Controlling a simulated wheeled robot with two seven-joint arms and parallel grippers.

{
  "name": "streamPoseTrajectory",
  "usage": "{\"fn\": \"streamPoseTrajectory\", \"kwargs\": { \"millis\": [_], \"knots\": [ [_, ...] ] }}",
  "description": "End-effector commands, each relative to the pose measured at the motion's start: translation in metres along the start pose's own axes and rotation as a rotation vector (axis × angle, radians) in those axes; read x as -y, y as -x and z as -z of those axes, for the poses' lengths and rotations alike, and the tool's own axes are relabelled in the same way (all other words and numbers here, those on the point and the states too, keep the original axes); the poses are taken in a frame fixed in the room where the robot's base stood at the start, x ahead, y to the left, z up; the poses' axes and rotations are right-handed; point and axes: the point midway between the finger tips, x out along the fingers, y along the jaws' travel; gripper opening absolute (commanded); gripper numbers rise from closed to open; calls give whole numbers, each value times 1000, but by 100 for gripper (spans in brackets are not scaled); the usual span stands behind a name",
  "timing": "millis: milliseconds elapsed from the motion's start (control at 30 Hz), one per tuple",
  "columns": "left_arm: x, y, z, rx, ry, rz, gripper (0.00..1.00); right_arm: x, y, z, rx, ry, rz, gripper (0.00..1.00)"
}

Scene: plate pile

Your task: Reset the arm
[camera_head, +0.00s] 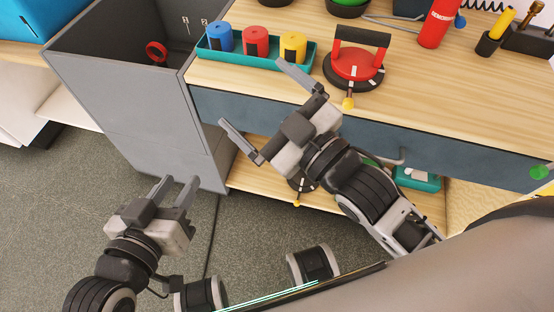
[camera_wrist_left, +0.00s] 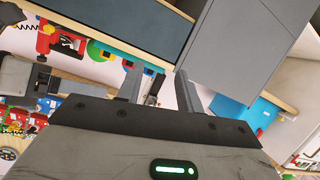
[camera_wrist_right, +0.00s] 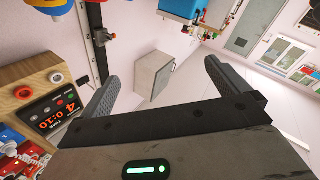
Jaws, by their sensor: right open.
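My right arm reaches over the front edge of the workbench. Its gripper (camera_head: 252,92) is wide open and empty, with one fingertip near the teal tray and the other in front of the bench. Its two spread fingers also show in the right wrist view (camera_wrist_right: 162,75), with nothing between them. My left gripper (camera_head: 178,181) is lower left, above the grey floor, with its fingers a smaller distance apart and nothing between them. Its fingers also show apart in the left wrist view (camera_wrist_left: 158,85). No plates can be made out.
A lower shelf (camera_head: 255,180) lies under the bench. Floor at lower left is free.

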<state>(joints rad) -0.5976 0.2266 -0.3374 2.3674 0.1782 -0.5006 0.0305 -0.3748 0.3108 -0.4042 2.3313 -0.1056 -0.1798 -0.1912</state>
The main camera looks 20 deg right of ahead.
Motion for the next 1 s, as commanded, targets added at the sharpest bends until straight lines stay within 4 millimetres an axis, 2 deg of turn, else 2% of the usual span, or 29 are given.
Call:
{"fn": "streamPoseTrajectory", "kwargs": {
  "millis": [33,100,200,333,533,633,767,1000],
  "knots": [
    [0,0,0,-1,0,0,36,14,16,-29,145,-200,16,100],
    [0,0,0,-1,0,0,36,31,35,-54,289,-404,33,100],
    [0,0,0,-1,0,0,36,48,53,-73,410,-574,46,100],
    [0,0,0,0,0,0,36,55,60,-78,456,-639,53,100],
    [-1,0,0,0,3,0,36,54,59,-78,454,-634,53,100],
    [-1,4,7,7,5,7,36,50,59,-71,460,-631,50,100],
    [-1,15,31,33,1,36,36,34,59,-50,493,-621,31,100],
    [4,48,81,122,-7,123,36,-4,68,-4,605,-590,-23,100]
  ]
}}
